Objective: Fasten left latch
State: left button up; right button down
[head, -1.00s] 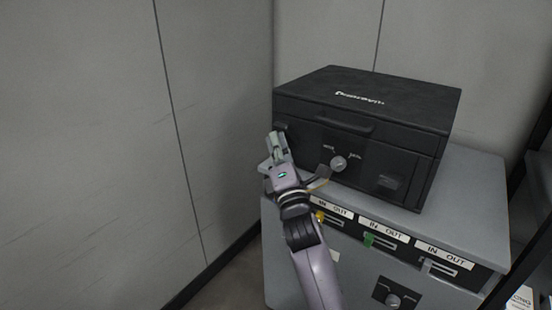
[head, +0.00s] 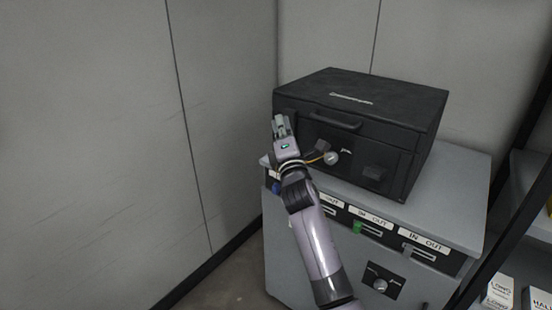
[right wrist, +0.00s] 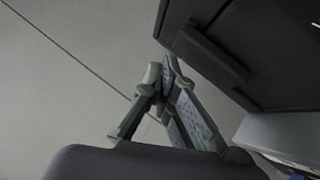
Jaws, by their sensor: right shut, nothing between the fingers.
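The black box (head: 400,104) has its lid down and stands on a grey cabinet. The left latch, at the front's left end, is hidden behind my right gripper (head: 280,124) in the head view. That gripper is shut and empty, with its fingertips at the box's left front edge; I cannot tell whether they touch. In the right wrist view, the closed fingertips (right wrist: 162,74) are beside the box (right wrist: 258,40), near a dark raised bar (right wrist: 212,52) on its face. My left gripper is not in view.
The grey cabinet (head: 455,205) has IN/OUT sliders and a lower knob (head: 380,285). A wall (head: 225,130) stands close on the left; a dark-framed shelf (head: 515,190) is at right.

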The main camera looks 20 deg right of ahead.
jog(key=v, duration=1.2)
